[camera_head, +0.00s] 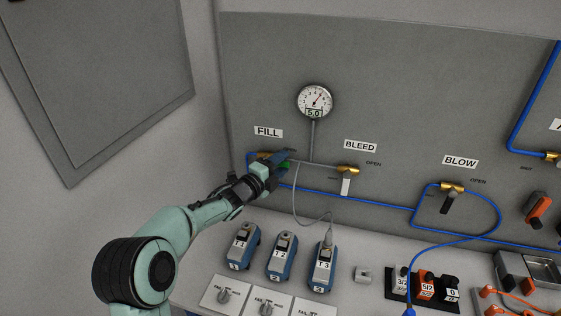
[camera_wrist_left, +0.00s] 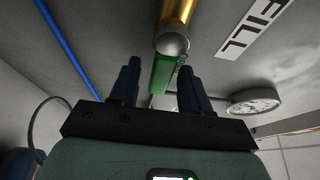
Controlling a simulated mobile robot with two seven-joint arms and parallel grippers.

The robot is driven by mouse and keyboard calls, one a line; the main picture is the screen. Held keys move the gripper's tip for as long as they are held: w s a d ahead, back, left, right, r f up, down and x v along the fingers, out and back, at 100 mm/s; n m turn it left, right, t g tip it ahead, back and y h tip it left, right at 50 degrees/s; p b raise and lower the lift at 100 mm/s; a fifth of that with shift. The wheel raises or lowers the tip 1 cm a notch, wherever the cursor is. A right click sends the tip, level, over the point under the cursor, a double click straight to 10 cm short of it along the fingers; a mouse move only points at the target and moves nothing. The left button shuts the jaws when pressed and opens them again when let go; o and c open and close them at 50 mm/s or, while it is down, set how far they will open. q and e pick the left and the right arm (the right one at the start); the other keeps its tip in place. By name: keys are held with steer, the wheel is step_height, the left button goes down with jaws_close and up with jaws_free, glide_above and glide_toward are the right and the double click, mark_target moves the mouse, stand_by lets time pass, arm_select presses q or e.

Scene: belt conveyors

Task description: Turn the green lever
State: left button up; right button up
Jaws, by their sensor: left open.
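The green lever (camera_wrist_left: 161,76) hangs from a brass valve (camera_wrist_left: 174,25) in the left wrist view. In the head view the green lever (camera_head: 284,165) shows only in part, under the FILL label (camera_head: 268,132), because my left gripper (camera_head: 288,158) covers most of it. My left gripper is open, and its two dark fingers (camera_wrist_left: 158,88) stand on either side of the lever in the left wrist view. I cannot tell whether a finger touches the lever. My right gripper is not in view.
A gauge (camera_head: 314,102) reading 5.0 is above. The BLEED valve's white lever (camera_head: 345,185) and the BLOW valve's black lever (camera_head: 449,203) are to the right. Blue hose (camera_head: 370,202) runs along the panel. Several blue testers (camera_head: 281,257) stand on the bench below.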

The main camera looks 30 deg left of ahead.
arm_select(q)
jaws_close()
